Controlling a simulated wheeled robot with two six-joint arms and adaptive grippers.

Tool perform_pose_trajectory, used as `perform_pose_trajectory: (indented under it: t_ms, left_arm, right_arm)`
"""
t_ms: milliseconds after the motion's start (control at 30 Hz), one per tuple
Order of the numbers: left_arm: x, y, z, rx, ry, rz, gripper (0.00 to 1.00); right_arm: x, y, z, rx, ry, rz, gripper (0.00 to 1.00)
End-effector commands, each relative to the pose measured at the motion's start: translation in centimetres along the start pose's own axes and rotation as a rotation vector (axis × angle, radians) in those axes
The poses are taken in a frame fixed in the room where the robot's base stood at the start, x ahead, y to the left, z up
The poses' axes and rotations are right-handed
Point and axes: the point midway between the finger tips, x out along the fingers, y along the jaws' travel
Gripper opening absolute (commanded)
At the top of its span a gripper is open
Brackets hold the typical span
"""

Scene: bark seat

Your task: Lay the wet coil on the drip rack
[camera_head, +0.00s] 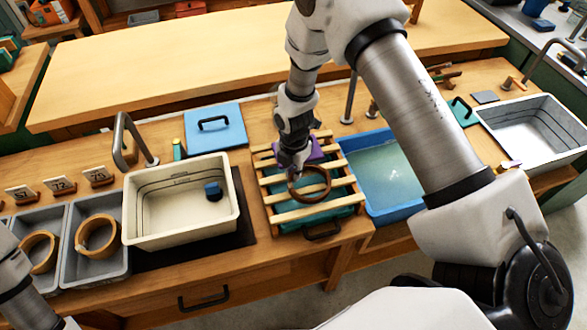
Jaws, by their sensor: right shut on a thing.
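A dark brown coil (311,197) is at the wooden-slatted drip rack (283,215). My right gripper (294,173) points down over the rack and is shut on the coil's far side. The coil looks low over the slats; I cannot tell whether it touches them. A teal tray shows under the slats, and a purple thing lies at the rack's far side, partly behind the gripper. Part of my left arm (20,285) shows at the lower left; its gripper is out of the picture.
A cream basin (180,235) with a small blue block stands left of the rack. A blue basin of water (345,140) stands right of it, partly behind my right arm. Two grey bins with lighter coils (97,235) (40,250) and number cards are at the left.

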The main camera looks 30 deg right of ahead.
Motion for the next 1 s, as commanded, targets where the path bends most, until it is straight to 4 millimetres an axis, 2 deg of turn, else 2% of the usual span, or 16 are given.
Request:
perform_pose_trajectory:
  t_ms: [67, 100, 133, 467, 567, 667, 900, 1000]
  left_arm:
    - [0.1, 0.0, 0.0, 0.0, 0.0, 0.0, 0.4]
    - [0.1, 0.0, 0.0, 0.0, 0.0, 0.0, 0.4]
    - [0.1, 0.0, 0.0, 0.0, 0.0, 0.0, 0.4]
    - [0.0, 0.0, 0.0, 0.0, 0.0, 0.0, 0.4]
    - [0.4, 0.0, 0.0, 0.0, 0.0, 0.0, 0.4]
    - [1.0, 0.0, 0.0, 0.0, 0.0, 0.0, 0.4]
    - [2.3, 0.0, 0.0, 0.0, 0.0, 0.0, 0.4]
    - [2.5, 0.0, 0.0, 0.0, 0.0, 0.0, 0.4]
  right_arm:
    - [0.2, 0.0, 0.0, 0.0, 0.0, 0.0, 0.0]
    - [0.1, 0.0, 0.0, 0.0, 0.0, 0.0, 0.26]
    - [0.1, 0.0, 0.0, 0.0, 0.0, 0.0, 0.36]
    - [-0.1, 0.0, 0.0, 0.0, 0.0, 0.0, 0.37]
    - [-1.0, 0.0, 0.0, 0.0, 0.0, 0.001, 0.37]
    - [-3.0, 0.1, 0.0, 0.0, -0.001, 0.003, 0.37]
    - [-9.1, 0.1, 0.0, 0.0, -0.002, 0.004, 0.37]
    - [-10.9, 0.0, 0.0, -0.001, -0.001, 0.002, 0.37]
